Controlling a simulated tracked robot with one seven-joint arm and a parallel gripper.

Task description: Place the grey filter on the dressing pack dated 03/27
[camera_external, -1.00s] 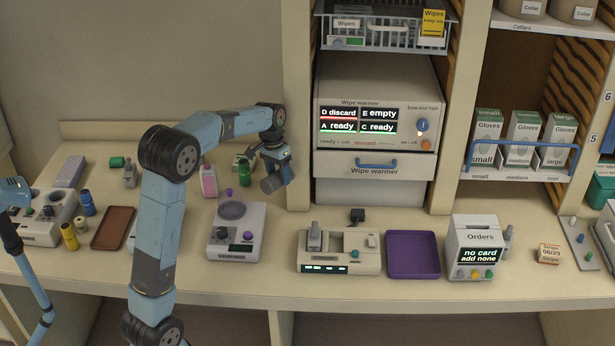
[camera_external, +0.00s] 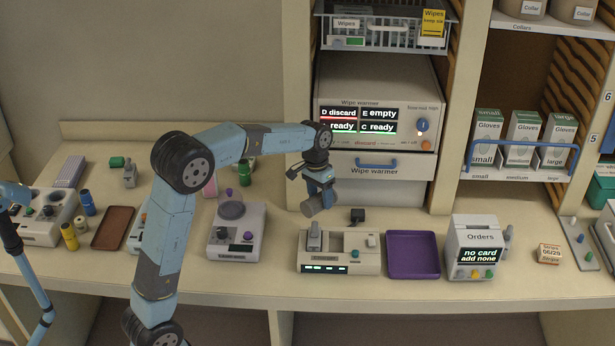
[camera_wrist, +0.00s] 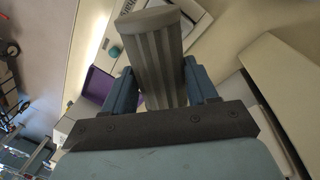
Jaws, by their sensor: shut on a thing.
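My gripper (camera_external: 320,186) is shut on the grey filter (camera_external: 311,206). It holds it in the air in front of the wipe warmer, above and behind the charger-like device. In the wrist view the grey ribbed filter (camera_wrist: 155,55) sits between the two blue fingers of my gripper (camera_wrist: 165,85). No pack with a readable 03/27 date shows. A small box (camera_external: 549,254) on the right of the counter reads 06/29.
An empty purple tray (camera_external: 413,272) lies right of the charger-like device (camera_external: 340,262). The orders machine (camera_external: 473,238) stands further right. The wipe warmer (camera_external: 380,105) is close behind my gripper. A scale-like device (camera_external: 236,240) is to the left.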

